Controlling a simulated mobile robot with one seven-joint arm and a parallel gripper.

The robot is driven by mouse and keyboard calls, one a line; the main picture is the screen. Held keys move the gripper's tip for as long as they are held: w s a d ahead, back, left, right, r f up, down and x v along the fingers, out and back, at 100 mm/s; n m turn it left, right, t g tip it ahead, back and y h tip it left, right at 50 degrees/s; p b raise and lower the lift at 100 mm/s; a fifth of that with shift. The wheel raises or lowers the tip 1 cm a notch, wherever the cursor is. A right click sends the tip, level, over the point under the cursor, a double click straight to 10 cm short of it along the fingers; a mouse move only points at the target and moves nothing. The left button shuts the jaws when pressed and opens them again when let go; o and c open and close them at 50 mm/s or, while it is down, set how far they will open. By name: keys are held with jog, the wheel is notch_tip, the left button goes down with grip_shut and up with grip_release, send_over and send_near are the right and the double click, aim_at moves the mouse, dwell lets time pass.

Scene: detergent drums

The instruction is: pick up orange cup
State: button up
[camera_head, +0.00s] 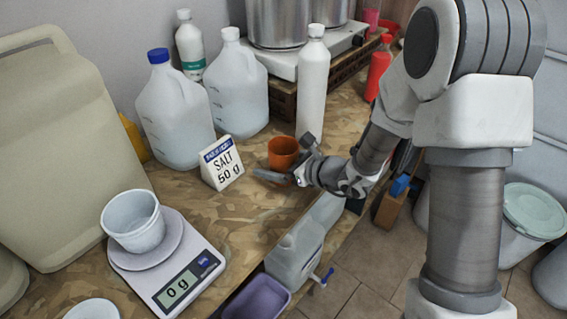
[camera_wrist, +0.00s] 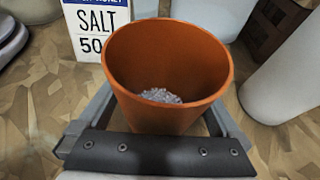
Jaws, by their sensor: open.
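The orange cup (camera_head: 283,148) stands upright on the wooden worktop, just right of the salt sign. In the wrist view the cup (camera_wrist: 165,60) fills the middle, with whitish grains inside at its bottom. My gripper (camera_head: 288,160) is at the cup, coming from the right. In the wrist view its open fingers (camera_wrist: 150,120) reach along the left and right of the cup's lower part. The cup's base is hidden, and I cannot tell whether either finger touches it.
The salt sign (camera_head: 222,163) stands close left of the cup. A white bottle (camera_head: 313,85) stands close behind it. White jugs (camera_head: 175,115) are at the back left. A scale (camera_head: 165,265) reading 0 g, with a white cup (camera_head: 133,222) on it, is at the front left.

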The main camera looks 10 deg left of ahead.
jog(key=shift+a, duration=0.1)
jog(key=shift+c, duration=0.3)
jog(key=c, duration=1.2)
jog(key=shift+r, duration=0.15)
